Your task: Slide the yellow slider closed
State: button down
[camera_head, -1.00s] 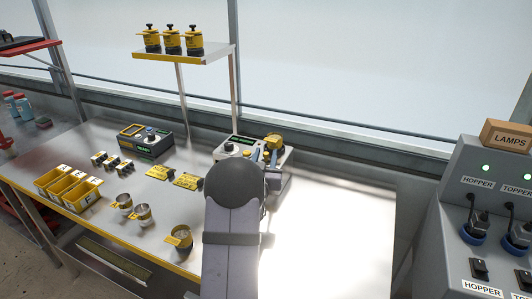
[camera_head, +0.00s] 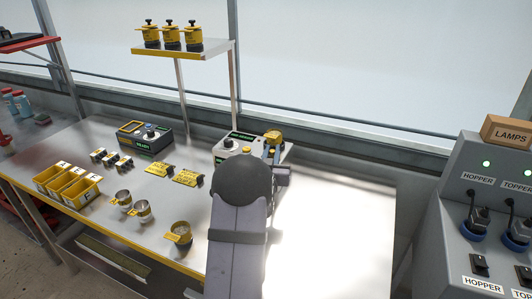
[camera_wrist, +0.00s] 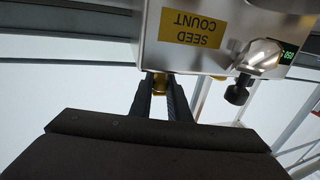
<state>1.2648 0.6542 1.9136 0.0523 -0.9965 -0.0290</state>
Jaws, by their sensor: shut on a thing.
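The seed counter is a pale box (camera_head: 229,143) at the back of the bench, with a yellow part (camera_head: 272,136) at its right end. In the wrist view, its underside-up face (camera_wrist: 150,38) carries a yellow SEED COUNT label (camera_wrist: 192,27). My gripper (camera_head: 272,151) is at the right end of the box. In the wrist view, my gripper's fingers (camera_wrist: 162,83) are shut on a small yellow piece, the yellow slider (camera_wrist: 160,79), at the box's edge. Most of the slider is hidden between the fingers, and its travel cannot be seen.
A metal knob (camera_wrist: 258,60) with a black tip stands out beside the label. A dark READY unit (camera_head: 147,137), yellow bins (camera_head: 68,187), metal cups (camera_head: 142,211) and yellow tags (camera_head: 186,177) lie left of my arm. The bench right of my arm is clear.

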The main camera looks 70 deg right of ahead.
jog(key=shift+s, duration=0.85)
jog(key=c, duration=1.7)
grip_release()
jog(key=shift+o, duration=0.2)
jog(key=shift+a, duration=0.1)
jog(key=b+v, duration=0.1)
jog(key=v, duration=0.6)
jog(key=shift+b, duration=0.4)
